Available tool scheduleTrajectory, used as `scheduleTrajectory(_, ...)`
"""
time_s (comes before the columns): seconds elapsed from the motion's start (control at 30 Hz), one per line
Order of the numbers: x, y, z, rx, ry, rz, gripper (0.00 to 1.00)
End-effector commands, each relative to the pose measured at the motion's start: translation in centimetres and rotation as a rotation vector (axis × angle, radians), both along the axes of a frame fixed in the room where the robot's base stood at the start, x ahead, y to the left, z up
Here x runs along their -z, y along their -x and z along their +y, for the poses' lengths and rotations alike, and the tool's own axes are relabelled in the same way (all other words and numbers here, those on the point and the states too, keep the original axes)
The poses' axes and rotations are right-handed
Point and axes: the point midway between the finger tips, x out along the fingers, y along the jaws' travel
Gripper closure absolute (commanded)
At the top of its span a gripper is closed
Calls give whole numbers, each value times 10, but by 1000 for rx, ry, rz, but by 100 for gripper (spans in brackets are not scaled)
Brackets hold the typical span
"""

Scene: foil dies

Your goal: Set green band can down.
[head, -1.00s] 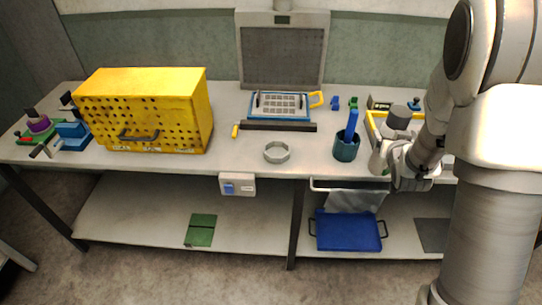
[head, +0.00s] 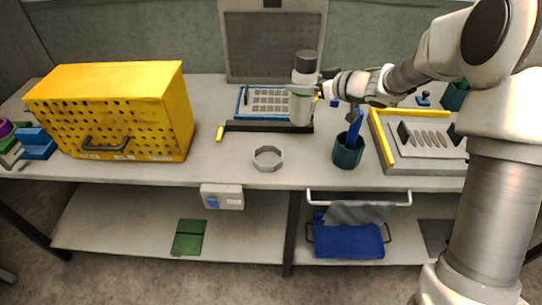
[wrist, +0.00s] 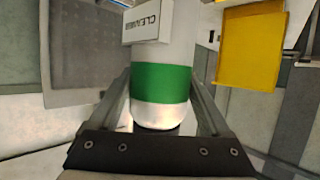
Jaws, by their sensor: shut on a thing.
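The green band can (head: 301,108) is white with a dark grey cap and stands upright in the head view. In the wrist view the can (wrist: 160,115) shows its green band and a white label reading "CLEANER". My gripper (head: 318,88) is shut on the can from the right, with one finger on either side of it in the wrist view. The can appears held above the bench, in front of the right part of the blue-framed tray (head: 240,103). Whether its base touches anything is unclear.
A dark bar (head: 250,127) lies before the tray. A pale ring (head: 267,158) and a teal cup (head: 347,157) with a blue tool stand nearer the front edge. A yellow perforated box (head: 110,110) is at left. A yellow-edged tray (head: 395,160) is at right.

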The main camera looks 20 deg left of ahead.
Motion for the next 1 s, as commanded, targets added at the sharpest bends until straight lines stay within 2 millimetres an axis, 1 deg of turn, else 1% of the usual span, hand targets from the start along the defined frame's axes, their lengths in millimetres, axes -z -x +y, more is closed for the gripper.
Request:
scheduleTrajectory(0.07, 0, 0, 3, -19, -2, -3, 100)
scheduleTrajectory(0.17, 5, 7, 10, -32, -3, -1, 100)
scheduleTrajectory(0.27, 16, 22, 22, -35, -2, 1, 100)
scheduleTrajectory(0.5, 49, 64, 55, -35, -1, 0, 100)
scheduleTrajectory(0.6, 60, 78, 66, -35, -1, 0, 100)
scheduleTrajectory(0.7, 65, 87, 73, -33, -2, -3, 100)
scheduleTrajectory(0.87, 70, 92, 77, -30, -2, -3, 100)
scheduleTrajectory(0.93, 76, 93, 77, -29, -1, 0, 100)
scheduleTrajectory(1.0, 87, 93, 77, -30, 0, 0, 100)
